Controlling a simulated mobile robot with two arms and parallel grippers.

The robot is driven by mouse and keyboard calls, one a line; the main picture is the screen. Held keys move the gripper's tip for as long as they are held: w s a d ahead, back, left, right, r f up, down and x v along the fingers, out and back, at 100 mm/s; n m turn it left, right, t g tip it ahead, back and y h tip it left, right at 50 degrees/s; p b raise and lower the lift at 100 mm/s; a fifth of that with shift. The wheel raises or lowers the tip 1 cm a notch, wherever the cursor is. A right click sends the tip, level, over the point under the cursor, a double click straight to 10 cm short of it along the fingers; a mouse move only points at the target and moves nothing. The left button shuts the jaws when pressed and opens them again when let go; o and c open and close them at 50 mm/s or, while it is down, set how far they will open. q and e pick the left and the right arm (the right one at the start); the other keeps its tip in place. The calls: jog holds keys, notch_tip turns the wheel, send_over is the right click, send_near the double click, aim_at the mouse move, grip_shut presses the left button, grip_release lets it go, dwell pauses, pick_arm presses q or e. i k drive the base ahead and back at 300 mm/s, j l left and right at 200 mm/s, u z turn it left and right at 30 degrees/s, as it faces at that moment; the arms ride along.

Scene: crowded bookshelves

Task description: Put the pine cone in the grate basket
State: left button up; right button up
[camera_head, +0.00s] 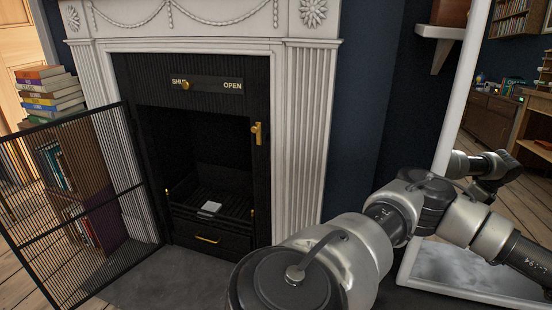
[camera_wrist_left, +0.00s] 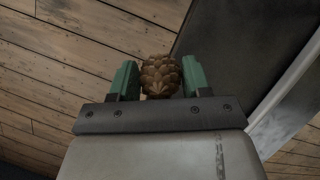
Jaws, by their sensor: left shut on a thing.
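In the left wrist view, my left gripper (camera_wrist_left: 160,80) is shut on a brown pine cone (camera_wrist_left: 161,78), with a green finger on each side of it. Wooden floor shows behind the cone. In the head view, the grate basket (camera_head: 215,196) sits inside the dark fireplace opening, with a small pale block (camera_head: 209,209) in it. The head view does not show the pine cone or the left gripper. My right gripper is not clearly seen in either view.
A black mesh fire screen (camera_head: 85,200) stands swung out at the left of the fireplace. White fluted pillars (camera_head: 303,140) flank the opening. A book stack (camera_head: 50,92) is behind the screen. A grey hearth (camera_head: 165,285) lies in front. My arm links fill the lower right.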

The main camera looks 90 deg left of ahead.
aim_at(236, 209)
jog(key=u, duration=1.35)
jog(key=i+j+u, duration=0.1)
jog(key=j+u, duration=0.15)
jog(key=j, duration=0.2)
jog(key=i+j+u, duration=0.25)
jog(key=j, duration=0.15)
jog(key=i+j+u, duration=0.2)
jog(key=j, duration=0.15)
jog(key=i+j+u, duration=0.25)
jog(key=j, duration=0.15)
jog(key=i, duration=0.3)
